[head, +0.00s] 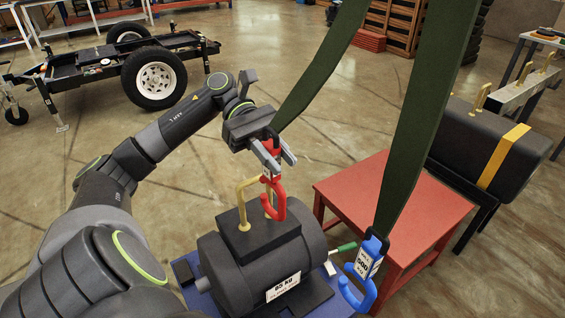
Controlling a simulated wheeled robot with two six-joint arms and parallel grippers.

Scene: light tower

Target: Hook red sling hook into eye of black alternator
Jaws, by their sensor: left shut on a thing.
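The red sling hook (279,204) hangs on a dark green sling. My left gripper (272,160) is shut on the red sling hook's upper part. The hook's open curve points down beside the brass eye (241,204) on top of the black alternator (235,265). The hook overlaps the right side of the eye in this view; I cannot tell whether it passes through the eye. The alternator carries a white label reading 65 KG. My right gripper is out of view.
A blue hook (356,287) with a white tag hangs on a second green sling (415,130) at the right. A red table (440,213) and a black tank with a yellow band (470,135) stand behind it. A trailer frame (100,62) stands far left.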

